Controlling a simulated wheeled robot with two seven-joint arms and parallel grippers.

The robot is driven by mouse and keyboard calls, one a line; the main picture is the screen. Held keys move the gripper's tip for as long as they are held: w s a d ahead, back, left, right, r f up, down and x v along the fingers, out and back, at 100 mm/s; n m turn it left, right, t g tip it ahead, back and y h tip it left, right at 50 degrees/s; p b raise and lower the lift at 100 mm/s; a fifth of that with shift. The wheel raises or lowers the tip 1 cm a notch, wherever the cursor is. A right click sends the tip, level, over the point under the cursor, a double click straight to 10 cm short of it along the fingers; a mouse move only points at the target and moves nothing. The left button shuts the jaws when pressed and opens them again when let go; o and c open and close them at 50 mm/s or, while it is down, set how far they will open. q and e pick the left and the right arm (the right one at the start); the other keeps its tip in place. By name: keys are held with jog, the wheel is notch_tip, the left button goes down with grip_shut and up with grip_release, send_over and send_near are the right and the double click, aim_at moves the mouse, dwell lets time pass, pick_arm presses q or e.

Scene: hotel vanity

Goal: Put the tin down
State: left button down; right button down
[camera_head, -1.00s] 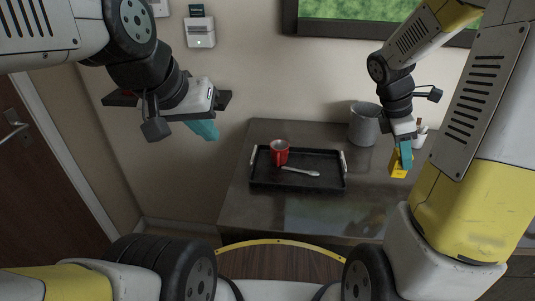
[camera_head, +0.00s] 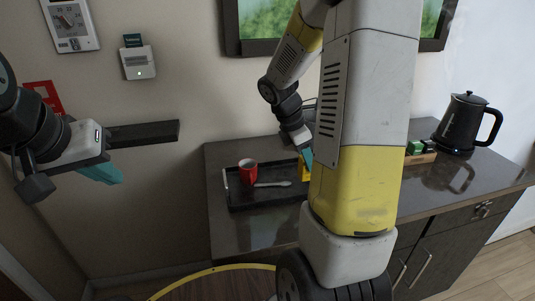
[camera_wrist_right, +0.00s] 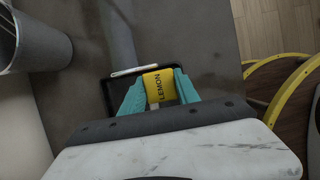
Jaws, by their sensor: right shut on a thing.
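The yellow tin, marked LEMON (camera_wrist_right: 159,86), is held between the teal fingers of my right gripper (camera_wrist_right: 154,92) in the right wrist view. In the head view, the tin (camera_head: 305,173) shows just below my right gripper (camera_head: 305,158), partly hidden by my right arm. It appears at the right end of the black tray (camera_head: 238,203); I cannot tell its height above it. The tray holds a red mug (camera_head: 248,172) and a light spoon (camera_head: 272,184). My left gripper (camera_head: 101,174) is off at the left by the wall, away from the counter; its opening is unclear.
The dark counter (camera_head: 240,238) bears the tray. A black kettle (camera_head: 462,124) and a wooden box with small packets (camera_head: 420,157) stand to the right. A grey bin-like container (camera_wrist_right: 30,40) is at the wrist view's upper left. My right arm hides the middle of the counter.

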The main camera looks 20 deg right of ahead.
jog(key=shift+w+a+f, duration=0.45)
jog(key=shift+w+f, duration=0.25)
jog(key=shift+w, duration=0.75)
jog(key=shift+w+a+f, duration=0.4)
jog(key=shift+w+f, duration=0.35)
jog(key=shift+w, duration=0.75)
jog(key=shift+w+a+f, duration=0.45)
jog(key=shift+w+f, duration=0.25)
jog(key=shift+w, duration=0.75)
jog(key=shift+f, duration=0.15)
jog(key=c, duration=0.9)
grip_release()
